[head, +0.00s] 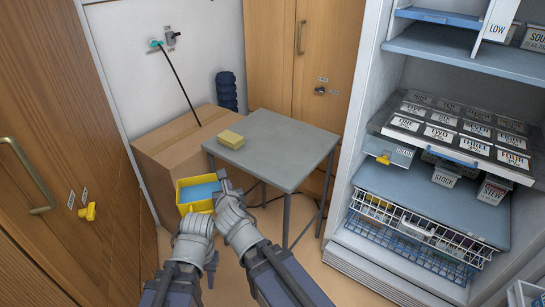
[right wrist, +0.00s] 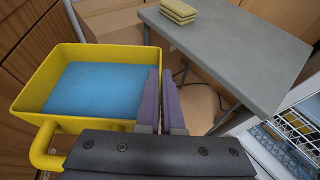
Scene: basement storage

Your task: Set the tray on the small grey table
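A yellow tray (head: 196,207) with a flat blue inside is left of the small grey table, in front of the cardboard box. It shows large in the right wrist view (right wrist: 38,95), with a yellow tube handle on its near side.
Yellow sponges (head: 231,140) lie on the table, which is otherwise bare. A cardboard box (head: 180,140) stands behind the tray. An open shelf unit (head: 350,195) with labelled boxes and a wire basket (head: 420,230) is at right. Wooden doors (head: 60,150) close off the left.

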